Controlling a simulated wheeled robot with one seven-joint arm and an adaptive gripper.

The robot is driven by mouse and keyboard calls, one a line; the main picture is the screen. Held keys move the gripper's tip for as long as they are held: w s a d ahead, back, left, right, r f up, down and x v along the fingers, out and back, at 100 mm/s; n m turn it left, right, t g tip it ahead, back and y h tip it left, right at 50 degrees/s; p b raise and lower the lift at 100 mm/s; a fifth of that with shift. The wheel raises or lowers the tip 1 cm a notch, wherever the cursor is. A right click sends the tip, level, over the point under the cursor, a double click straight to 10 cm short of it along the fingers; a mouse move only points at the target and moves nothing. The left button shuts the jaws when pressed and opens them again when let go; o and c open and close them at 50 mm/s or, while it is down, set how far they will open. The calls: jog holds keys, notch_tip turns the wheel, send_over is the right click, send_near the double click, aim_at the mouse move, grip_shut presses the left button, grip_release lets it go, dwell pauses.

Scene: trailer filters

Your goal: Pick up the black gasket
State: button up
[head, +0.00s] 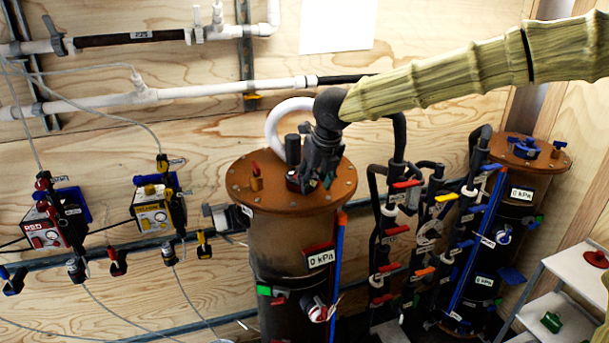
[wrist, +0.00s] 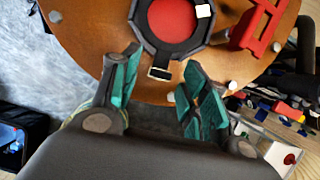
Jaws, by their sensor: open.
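In the wrist view, a black ring (wrist: 143,33) with a small tab surrounds a red disc on the orange-brown lid (wrist: 85,50) of a filter tank. It looks like the gasket, though the top of the frame cuts it off. My gripper (wrist: 160,84) is open, with teal finger pads apart and nothing between them. The ring's tab lies just beyond the gap between the fingertips. In the head view, my gripper (head: 318,180) points down over the lid (head: 258,200) of the middle tank and hides part of the ring.
A red handle-like part (wrist: 262,22) stands on the lid right of the ring. A brass fitting with a red top (head: 256,180) is on the lid's left. A white hose loop (head: 272,122) rises behind. Pipes and valves (head: 395,230) crowd the right, near a second tank (head: 520,150).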

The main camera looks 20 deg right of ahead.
jog(key=shift+s+r, duration=0.1)
jog(key=shift+s, duration=0.05)
jog(key=shift+c, duration=0.4)
jog(key=c, duration=0.9)
jog(key=shift+o, duration=0.2)
jog(key=shift+r+b, duration=0.5)
jog(key=shift+b+v, duration=0.65)
jog(key=shift+v, duration=0.55)
jog(key=s+d+b, duration=0.2)
jog(key=s, duration=0.5)
jog(key=s+d+r+b, duration=0.1)
jog(key=s+d+b, duration=0.1)
jog(key=s, duration=0.5)
jog(key=shift+d+r+b, duration=0.25)
jog(key=shift+r+b, duration=0.05)
